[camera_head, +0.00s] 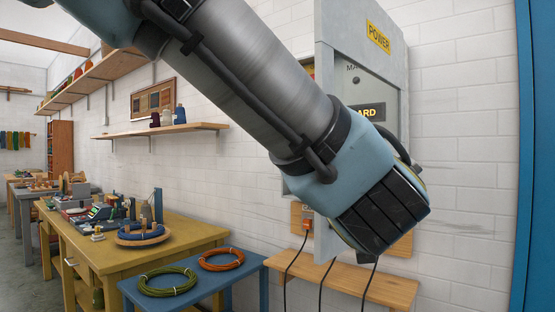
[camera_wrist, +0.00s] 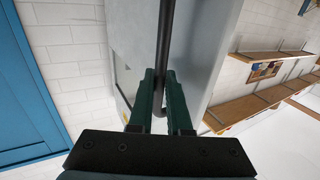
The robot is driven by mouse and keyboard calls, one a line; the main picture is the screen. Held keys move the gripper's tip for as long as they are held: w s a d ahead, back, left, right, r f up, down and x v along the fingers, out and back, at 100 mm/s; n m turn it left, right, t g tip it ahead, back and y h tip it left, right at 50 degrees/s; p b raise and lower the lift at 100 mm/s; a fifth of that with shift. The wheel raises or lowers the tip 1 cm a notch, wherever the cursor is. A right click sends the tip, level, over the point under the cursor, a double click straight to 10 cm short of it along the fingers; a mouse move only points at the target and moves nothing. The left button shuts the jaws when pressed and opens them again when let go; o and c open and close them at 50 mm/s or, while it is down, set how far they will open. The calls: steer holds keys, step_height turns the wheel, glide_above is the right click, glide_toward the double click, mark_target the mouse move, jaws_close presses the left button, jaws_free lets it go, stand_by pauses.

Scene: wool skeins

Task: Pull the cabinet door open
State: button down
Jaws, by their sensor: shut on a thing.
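The grey cabinet door (camera_head: 363,56) hangs on the white wall, with a yellow POWER sign at its top and a dark label partly covered by my arm. Its left edge stands out from the cabinet body, so the door looks partly open. In the wrist view the grey door panel (camera_wrist: 204,45) fills the middle, and a dark bar handle (camera_wrist: 165,40) runs along it. My gripper (camera_wrist: 160,82) has its two green fingers shut around this handle. In the head view my wrist hides the fingers and handle.
A wooden shelf (camera_head: 345,281) is below the cabinet, with dark cables hanging past it. A blue table (camera_head: 215,282) with green and orange coils stands to the left, beside a yellow workbench (camera_head: 110,257). A blue frame (camera_head: 530,150) stands at the far right.

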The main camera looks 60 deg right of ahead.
steer(key=shift+s+r+n+t+p, duration=0.15)
steer(key=shift+s+p, duration=0.1)
steer(key=shift+s, duration=0.15)
steer(key=shift+s+r+n+t+p, duration=0.15)
steer(key=shift+s+p, duration=0.1)
steer(key=shift+s, duration=0.15)
steer(key=c, duration=0.9)
jaws_free()
steer(key=shift+f, duration=0.25)
steer(key=shift+o, duration=0.2)
steer(key=b+v, duration=0.2)
steer(key=v, duration=0.8)
steer(key=shift+s+a, duration=0.25)
steer(key=shift+a, duration=0.1)
steer(key=shift+r, duration=0.1)
